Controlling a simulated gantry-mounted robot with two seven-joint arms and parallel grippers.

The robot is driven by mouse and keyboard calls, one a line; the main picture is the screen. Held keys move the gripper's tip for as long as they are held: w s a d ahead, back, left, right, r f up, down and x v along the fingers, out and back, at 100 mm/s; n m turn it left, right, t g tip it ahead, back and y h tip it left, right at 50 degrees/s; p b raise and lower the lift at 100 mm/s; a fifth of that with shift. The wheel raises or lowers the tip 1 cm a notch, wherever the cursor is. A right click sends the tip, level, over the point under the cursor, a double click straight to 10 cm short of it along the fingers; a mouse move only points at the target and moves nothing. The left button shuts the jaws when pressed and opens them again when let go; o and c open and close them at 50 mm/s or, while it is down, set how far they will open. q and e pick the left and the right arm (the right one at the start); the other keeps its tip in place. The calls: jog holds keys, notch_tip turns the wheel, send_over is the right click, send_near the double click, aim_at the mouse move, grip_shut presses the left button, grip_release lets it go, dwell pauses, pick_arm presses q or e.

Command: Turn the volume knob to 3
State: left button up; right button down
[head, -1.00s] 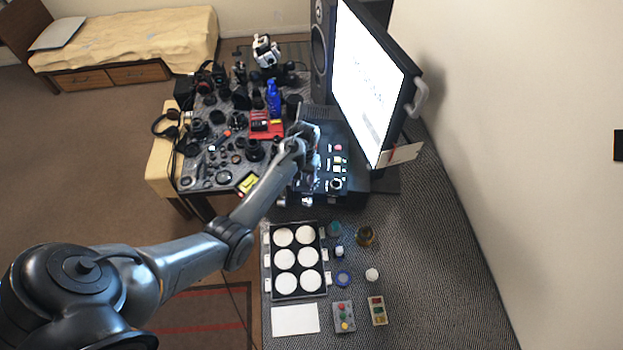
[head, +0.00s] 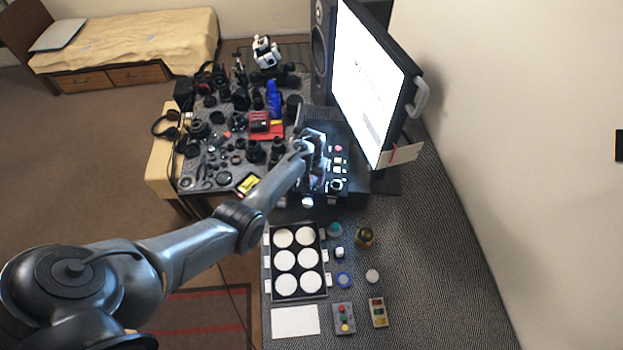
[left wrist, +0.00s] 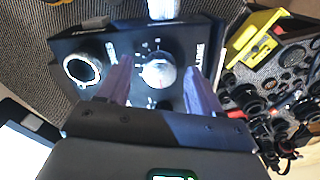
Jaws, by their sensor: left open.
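A round silver-white knob (left wrist: 158,72) with small marks around it sits on a black control box, seen in the left wrist view. The marks and its pointer are too blurred to read. My left gripper (left wrist: 157,66) is open, with its two dark fingers on either side of the knob. I cannot tell whether they touch it. In the head view my left gripper (head: 316,163) is over the black control box (head: 341,167), and the arm partly hides the box. My right gripper is not in view.
A ring-shaped silver control (left wrist: 82,68) is beside the knob on the box. A lit monitor (head: 370,85) stands behind at right. Many dark lens parts crowd the table at left. A tray of white discs (head: 271,262) and small button boxes (head: 344,325) lie in front.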

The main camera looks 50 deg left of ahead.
pick_arm(q)
jog(key=shift+f, duration=0.45)
jog(key=c, duration=1.1)
jog(key=shift+o, duration=0.2)
